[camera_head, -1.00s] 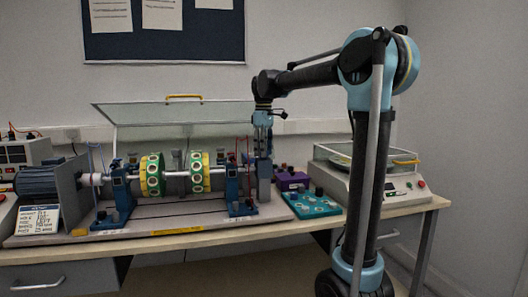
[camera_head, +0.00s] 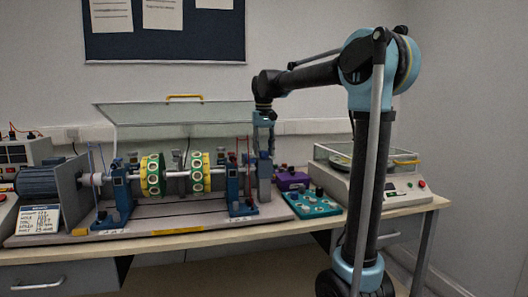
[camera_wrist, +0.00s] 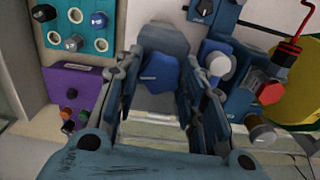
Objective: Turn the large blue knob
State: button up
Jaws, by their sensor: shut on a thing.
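The large blue knob (camera_wrist: 161,76) shows in the upper middle of the wrist view, in front of a grey-blue upright block (camera_wrist: 163,38). My gripper (camera_wrist: 166,66) has a finger on each side of the knob and is shut on it. Finger contact is partly hidden by the dark finger links. In the head view my gripper (camera_head: 264,138) points down at the right end of the rotor rig, beside the right blue bearing stand (camera_head: 234,185). The knob cannot be made out there.
A purple box (camera_head: 292,181) and a teal panel with knobs (camera_head: 313,205) lie just right of the gripper. Yellow-green discs (camera_head: 153,176) sit on the rig's shaft. A clear raised cover (camera_head: 180,112) stands behind. A white machine (camera_head: 375,182) is at the right.

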aim_at(264, 151)
jog(key=shift+w+m, duration=0.1)
jog(key=shift+m, duration=1.1)
jog(key=o, duration=1)
jog(key=shift+o, duration=0.2)
notch_tip(264, 151, up, 12)
